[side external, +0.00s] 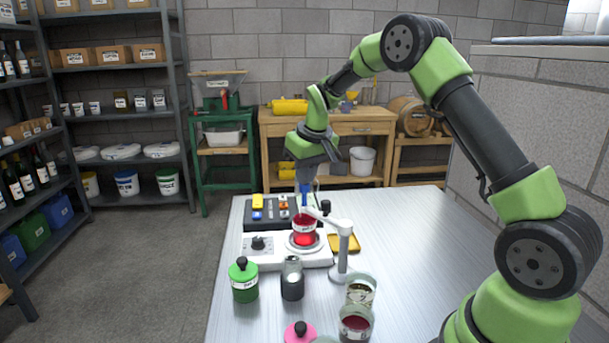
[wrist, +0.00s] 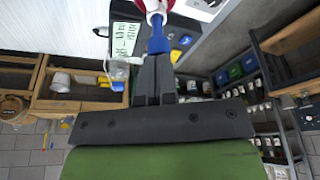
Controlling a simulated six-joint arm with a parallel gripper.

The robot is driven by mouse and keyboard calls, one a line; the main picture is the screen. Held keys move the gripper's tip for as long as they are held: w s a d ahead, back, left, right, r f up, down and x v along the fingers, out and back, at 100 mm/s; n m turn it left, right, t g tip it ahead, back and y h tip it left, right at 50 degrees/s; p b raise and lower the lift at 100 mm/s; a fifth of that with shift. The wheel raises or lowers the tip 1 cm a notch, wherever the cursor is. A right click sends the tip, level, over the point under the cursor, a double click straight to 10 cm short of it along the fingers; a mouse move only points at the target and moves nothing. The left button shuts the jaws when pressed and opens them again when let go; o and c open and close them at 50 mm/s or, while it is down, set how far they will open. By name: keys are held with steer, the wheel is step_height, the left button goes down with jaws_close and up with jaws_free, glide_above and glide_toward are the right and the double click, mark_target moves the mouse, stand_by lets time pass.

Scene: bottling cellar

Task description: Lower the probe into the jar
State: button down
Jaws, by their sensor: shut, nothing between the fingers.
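The probe (side external: 305,197) shows as a blue upright piece above the jar, beside the end of a white stand arm (side external: 325,217). The jar (side external: 304,232) holds red liquid, has a white label and stands on the round plate of a white stirrer (side external: 263,257). My gripper (side external: 304,182) is shut, pointing down just above the blue piece. In the wrist view my shut fingertips (wrist: 156,56) meet or nearly meet the probe's blue end (wrist: 158,45); I cannot tell if they touch. How deep the probe's lower end reaches is hidden.
A green lidded jar (side external: 245,281), a dark grey bottle (side external: 292,279) and open glass jars (side external: 360,292) stand in front of the stirrer. A black tray (side external: 265,213) with small coloured items lies behind it. The table's right part (side external: 415,230) is clear.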

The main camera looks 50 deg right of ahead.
steer(key=shift+f, duration=1.3)
steer(key=shift+r, duration=3.05)
steer(key=s+a+r+t+y, duration=0.1)
steer(key=s+a+r+t, duration=0.1)
steer(key=s+a+r, duration=0.5)
steer(key=s+a+r+t+y, duration=0.1)
steer(key=s+a+r, duration=0.45)
steer(key=s, duration=0.35)
steer(key=s+a+f+m+t, duration=0.1)
steer(key=s+a+f, duration=0.2)
steer(key=s, duration=0.6)
steer(key=shift+s+a+y, duration=0.35)
steer(key=shift+y, duration=0.05)
